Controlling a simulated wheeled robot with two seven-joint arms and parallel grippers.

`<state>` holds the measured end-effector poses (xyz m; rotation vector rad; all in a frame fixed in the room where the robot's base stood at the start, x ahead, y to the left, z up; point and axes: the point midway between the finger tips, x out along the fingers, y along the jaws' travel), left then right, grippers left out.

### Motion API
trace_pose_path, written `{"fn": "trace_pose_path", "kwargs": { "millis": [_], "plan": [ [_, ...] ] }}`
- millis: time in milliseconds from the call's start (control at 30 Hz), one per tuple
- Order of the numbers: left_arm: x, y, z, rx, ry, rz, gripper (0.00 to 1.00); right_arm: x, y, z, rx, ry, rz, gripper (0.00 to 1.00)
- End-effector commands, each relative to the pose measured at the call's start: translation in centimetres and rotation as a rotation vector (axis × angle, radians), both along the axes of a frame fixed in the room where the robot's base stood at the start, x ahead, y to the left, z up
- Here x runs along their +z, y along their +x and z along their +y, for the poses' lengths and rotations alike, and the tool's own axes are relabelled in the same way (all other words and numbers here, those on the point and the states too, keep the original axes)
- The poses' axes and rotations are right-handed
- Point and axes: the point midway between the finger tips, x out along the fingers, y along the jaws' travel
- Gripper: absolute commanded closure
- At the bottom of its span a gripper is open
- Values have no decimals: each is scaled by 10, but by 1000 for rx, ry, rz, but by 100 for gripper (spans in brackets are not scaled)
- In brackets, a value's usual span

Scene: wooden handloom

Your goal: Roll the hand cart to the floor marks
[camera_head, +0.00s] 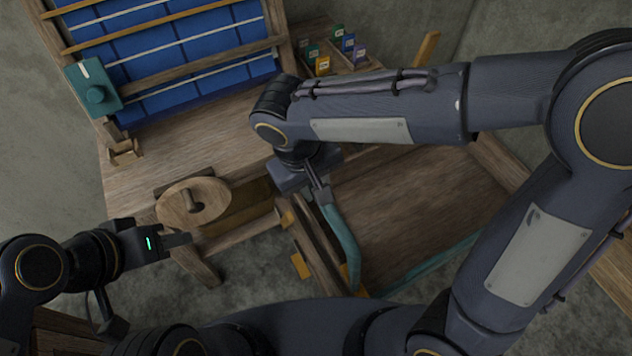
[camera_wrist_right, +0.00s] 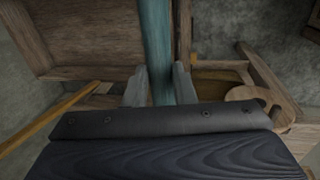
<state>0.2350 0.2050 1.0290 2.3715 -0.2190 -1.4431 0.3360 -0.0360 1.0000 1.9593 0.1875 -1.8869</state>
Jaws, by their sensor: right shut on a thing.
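The hand cart (camera_head: 415,205) is a wooden tray with raised edges, right of the loom. Its teal handle bar (camera_head: 346,248) curves along the near left side. In the right wrist view the teal bar (camera_wrist_right: 157,40) runs between the two fingers of my right gripper (camera_wrist_right: 160,88), which is shut on it. The head view shows this gripper (camera_head: 319,190) at the bar's upper end. Orange patches (camera_head: 300,265) show by the cart's left edge; I cannot tell whether they are floor marks. My left gripper (camera_head: 186,241) is near the loom's front, holding nothing visible.
The wooden loom (camera_head: 140,180) with blue cloth (camera_head: 170,55) stands left of the cart, close to it. My right arm covers part of the cart.

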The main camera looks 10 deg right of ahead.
Motion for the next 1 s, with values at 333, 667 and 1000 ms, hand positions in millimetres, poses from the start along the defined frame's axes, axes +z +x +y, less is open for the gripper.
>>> {"fn": "trace_pose_path", "kwargs": {
  "millis": [333,667,1000],
  "plan": [
    [0,0,0,0,0,0,64,0,-2,3,2,9,2,56],
    [0,0,0,0,0,0,64,13,-1,5,2,10,-2,56],
    [1,0,0,0,0,0,64,67,-6,16,4,10,-1,56]
  ]
}}
